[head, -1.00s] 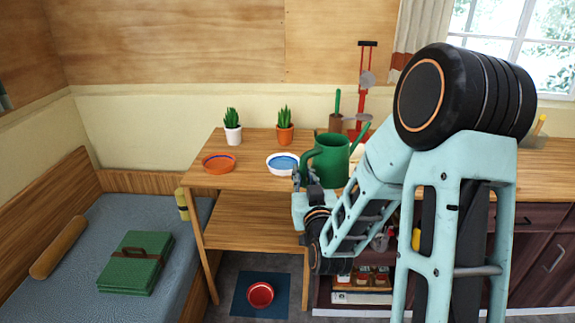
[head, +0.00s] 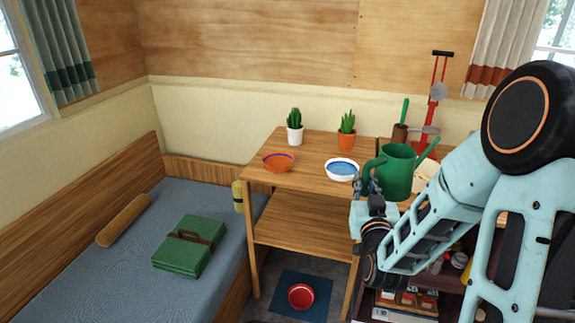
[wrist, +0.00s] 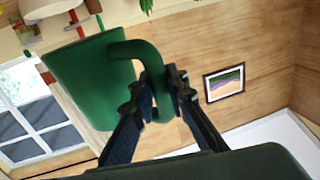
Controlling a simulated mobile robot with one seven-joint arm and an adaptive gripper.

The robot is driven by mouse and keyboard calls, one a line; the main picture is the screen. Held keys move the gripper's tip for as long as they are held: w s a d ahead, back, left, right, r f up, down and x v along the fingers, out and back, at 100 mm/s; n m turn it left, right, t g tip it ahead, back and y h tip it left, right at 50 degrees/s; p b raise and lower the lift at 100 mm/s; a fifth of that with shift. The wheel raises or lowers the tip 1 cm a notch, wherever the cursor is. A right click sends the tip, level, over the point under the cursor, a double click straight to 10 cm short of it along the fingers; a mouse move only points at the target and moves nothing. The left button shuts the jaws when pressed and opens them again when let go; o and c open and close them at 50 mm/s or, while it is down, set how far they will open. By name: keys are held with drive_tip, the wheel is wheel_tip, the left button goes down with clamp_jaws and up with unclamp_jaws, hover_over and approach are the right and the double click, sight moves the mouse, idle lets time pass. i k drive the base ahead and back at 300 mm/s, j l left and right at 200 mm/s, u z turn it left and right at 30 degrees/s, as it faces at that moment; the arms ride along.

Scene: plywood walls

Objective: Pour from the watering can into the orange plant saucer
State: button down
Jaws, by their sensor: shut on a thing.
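The green watering can (head: 399,172) is at the right end of the wooden table in the head view, roughly upright, with its spout to the right. My gripper (head: 368,186) is shut on its handle at the left side. The wrist view shows the can (wrist: 92,85) and my gripper's fingers (wrist: 160,93) on either side of the curved handle. The orange plant saucer (head: 279,161) sits near the table's left end. A white saucer with a blue inside (head: 342,170) lies between it and the can. I cannot tell whether the can touches the table.
Two potted plants, one in a white pot (head: 295,134) and one in an orange pot (head: 346,139), stand behind the saucers. A red bowl (head: 301,296) sits on a floor mat. A bed (head: 130,260) is at the left. The shelf (head: 300,223) below is clear.

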sight(278, 161)
drive_tip(key=i+u, duration=0.25)
drive_tip(key=i, duration=0.2)
drive_tip(key=i+l+u, duration=0.25)
drive_tip(key=i, duration=0.2)
drive_tip(key=i+l+u, duration=0.1)
drive_tip(key=i+u, duration=0.15)
drive_tip(key=i, duration=0.2)
